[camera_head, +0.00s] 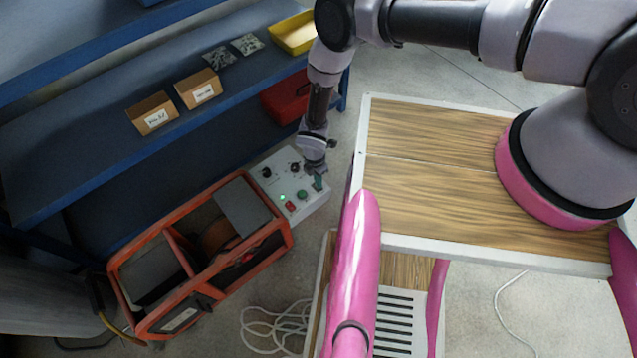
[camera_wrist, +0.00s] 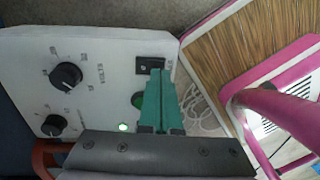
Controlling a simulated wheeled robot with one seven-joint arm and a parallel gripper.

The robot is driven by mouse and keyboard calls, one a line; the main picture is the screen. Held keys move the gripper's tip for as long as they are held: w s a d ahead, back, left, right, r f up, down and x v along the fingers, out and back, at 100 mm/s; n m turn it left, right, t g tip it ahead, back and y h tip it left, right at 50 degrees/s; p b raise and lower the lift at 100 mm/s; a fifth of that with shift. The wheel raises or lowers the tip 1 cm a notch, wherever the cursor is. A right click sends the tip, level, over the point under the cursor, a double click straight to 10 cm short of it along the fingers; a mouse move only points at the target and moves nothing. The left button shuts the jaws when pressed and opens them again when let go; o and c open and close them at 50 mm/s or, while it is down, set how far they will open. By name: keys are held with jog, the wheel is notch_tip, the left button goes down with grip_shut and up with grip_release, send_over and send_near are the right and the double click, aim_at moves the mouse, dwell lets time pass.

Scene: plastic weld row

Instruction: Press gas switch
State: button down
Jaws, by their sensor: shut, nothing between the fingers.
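A pale welder control panel (camera_head: 275,175) stands low beside the blue shelf. In the wrist view the panel (camera_wrist: 100,50) shows a black switch (camera_wrist: 149,65) near its edge, with small lettering I cannot read clearly. I cannot tell for sure that it is the gas switch. My gripper (camera_head: 318,184) is over the panel's right side. In the wrist view its green fingers (camera_wrist: 157,72) are together and empty, their tips at the black switch. They partly cover it and a green button (camera_wrist: 138,99). I cannot tell whether the tips touch the switch.
The panel also carries two black knobs (camera_wrist: 66,76), a lit green lamp (camera_wrist: 123,127) and a red button (camera_head: 290,206). An orange-framed machine (camera_head: 285,232) adjoins the panel. A wood-topped cart (camera_head: 430,205) with pink posts stands close on the right.

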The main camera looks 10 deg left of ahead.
jog(key=shift+f, duration=0.55)
jog(key=shift+s+d+f, duration=0.15)
jog(key=shift+f, duration=0.1)
jog(key=shift+r, duration=0.1)
jog(key=shift+w+a+r, duration=0.15)
jog(key=shift+w+a, duration=0.45)
jog(key=shift+a, duration=0.1)
